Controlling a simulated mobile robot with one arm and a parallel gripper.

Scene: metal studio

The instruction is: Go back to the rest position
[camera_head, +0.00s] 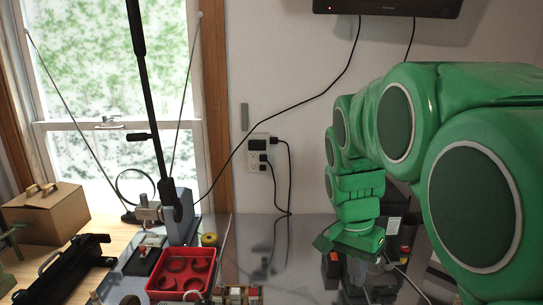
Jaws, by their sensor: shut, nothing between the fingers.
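My green arm reaches in from the right edge and bends down over the grey, shiny table (300,250). My gripper (355,268) is at its lower end, right of the middle, low over the table. It is shut and holds nothing. Its fingertips are small and dark against dark items behind and below, so their exact outline and height above the table are hard to tell.
A cardboard box (45,212) and a black device (62,268) stand farther left. A black pole (150,90) rises beside the window. The table's middle is mostly clear.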

